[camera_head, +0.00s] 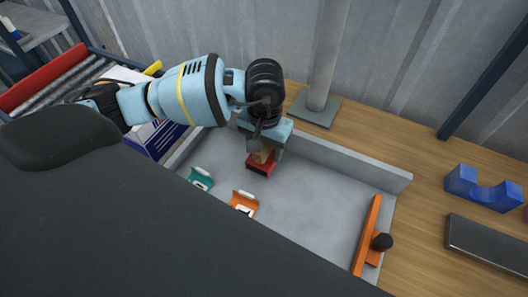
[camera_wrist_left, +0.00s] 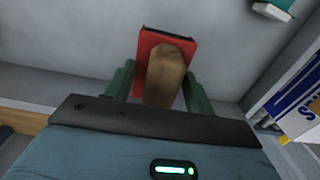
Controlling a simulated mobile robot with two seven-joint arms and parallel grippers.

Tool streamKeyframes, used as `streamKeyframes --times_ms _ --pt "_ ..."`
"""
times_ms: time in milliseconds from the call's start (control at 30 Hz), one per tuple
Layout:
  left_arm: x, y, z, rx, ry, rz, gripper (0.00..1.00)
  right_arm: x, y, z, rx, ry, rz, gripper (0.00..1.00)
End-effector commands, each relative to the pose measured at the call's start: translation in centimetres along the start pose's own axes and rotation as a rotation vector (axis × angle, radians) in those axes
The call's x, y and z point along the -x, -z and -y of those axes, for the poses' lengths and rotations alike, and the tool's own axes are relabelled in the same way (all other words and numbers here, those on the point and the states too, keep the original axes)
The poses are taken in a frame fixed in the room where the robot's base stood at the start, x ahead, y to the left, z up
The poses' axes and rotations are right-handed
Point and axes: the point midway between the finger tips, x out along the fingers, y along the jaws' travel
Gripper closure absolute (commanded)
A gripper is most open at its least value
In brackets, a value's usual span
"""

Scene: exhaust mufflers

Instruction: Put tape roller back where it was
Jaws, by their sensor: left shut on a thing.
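My left gripper (camera_head: 262,148) reaches down over the grey tray (camera_head: 310,205) near its back wall. It is shut on a red tape roller (camera_head: 261,167) with a tan roll. In the left wrist view the tape roller (camera_wrist_left: 166,75) sits between the two green fingers of the left gripper (camera_wrist_left: 160,85), its red body toward the top of the picture. It is low over the tray floor; I cannot tell whether it touches the floor. My right gripper is not in view.
In the tray lie a teal dispenser (camera_head: 200,179), an orange dispenser (camera_head: 243,203) and a long orange tool (camera_head: 367,236) with a black knob. Right of the tray, on the wooden table (camera_head: 425,205), are a blue cradle (camera_head: 482,188) and a dark flat box (camera_head: 488,244). A grey post (camera_head: 323,60) stands behind.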

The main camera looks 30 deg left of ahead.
Motion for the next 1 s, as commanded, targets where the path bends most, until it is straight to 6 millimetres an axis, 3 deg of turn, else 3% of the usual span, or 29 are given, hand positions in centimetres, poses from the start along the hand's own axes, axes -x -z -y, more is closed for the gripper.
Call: streamKeyframes --times_ms 167,567,600,700,733,1000 --pt "-2.1 0.0 -0.1 0.000 -0.001 -0.001 0.75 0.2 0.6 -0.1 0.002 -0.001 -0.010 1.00" --pt "-2.8 -0.1 0.0 0.000 -0.001 0.000 0.75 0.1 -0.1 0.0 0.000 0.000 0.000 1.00" --pt "-2.7 -0.1 0.0 0.000 0.000 0.000 0.41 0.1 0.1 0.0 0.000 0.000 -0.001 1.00" --pt "-2.6 -0.1 0.0 0.000 0.000 0.000 0.28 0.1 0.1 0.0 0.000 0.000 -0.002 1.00" --pt "-2.6 -0.1 0.0 0.000 0.000 0.000 0.24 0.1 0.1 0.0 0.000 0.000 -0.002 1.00" --pt "-2.6 -0.1 0.0 0.000 -0.001 -0.001 0.24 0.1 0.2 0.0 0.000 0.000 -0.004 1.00"
